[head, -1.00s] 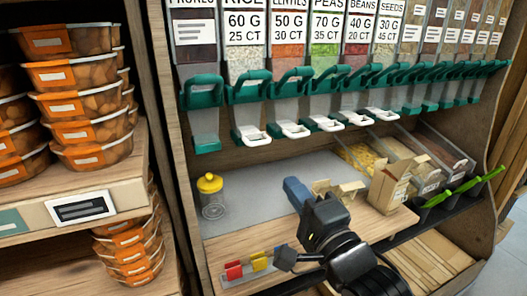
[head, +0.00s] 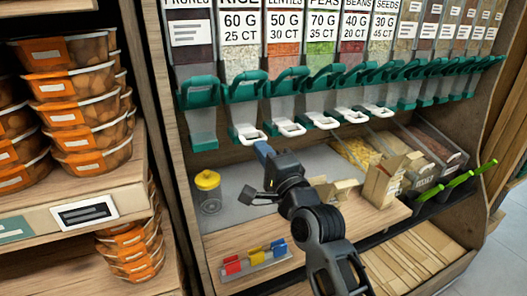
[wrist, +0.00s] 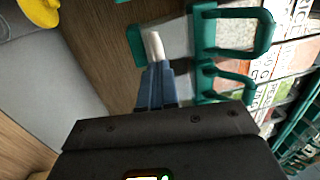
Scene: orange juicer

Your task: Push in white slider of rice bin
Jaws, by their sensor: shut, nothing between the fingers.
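The rice bin (head: 243,62) is the second from the left in the upper row and has a green handle (head: 246,88). Its white slider (head: 247,134) sticks out at the bottom of the chute. My gripper (head: 263,150) is shut and empty, with its blue fingertips just below and to the right of that slider. In the wrist view, the closed fingers (wrist: 156,82) point at a white slider (wrist: 154,46), which they partly cover. I cannot tell whether they touch it.
Neighbouring bins have similar green handles and white sliders, such as the lentils slider (head: 290,128) close on the right. A yellow-lidded jar (head: 208,192), red, yellow and blue clips (head: 253,258) and a cardboard box (head: 383,180) stand on the shelf below.

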